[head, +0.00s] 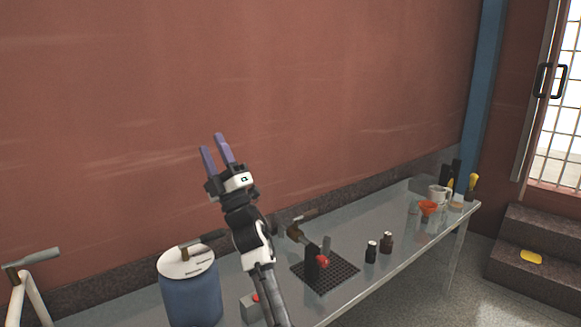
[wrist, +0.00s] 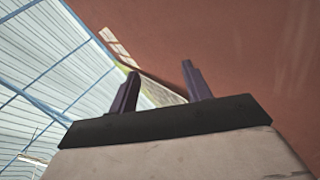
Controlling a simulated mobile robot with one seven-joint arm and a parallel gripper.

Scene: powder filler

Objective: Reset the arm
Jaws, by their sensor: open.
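My gripper (head: 216,148) is raised above the table in the head view, its two purple fingers pointing up in front of the red-brown wall. The fingers are apart with nothing between them. In the wrist view the gripper (wrist: 160,85) also shows its two purple fingers spread and empty, with the ceiling and the wall behind them. My arm rises from the bottom of the head view and hides part of the table.
The grey table (head: 385,215) runs along the wall. On it stand a blue drum (head: 192,298) with a white lid, a black perforated plate (head: 340,277), dark bottles (head: 371,252), an orange funnel (head: 428,208) and a white mug (head: 437,195). Steps (head: 540,240) are at right.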

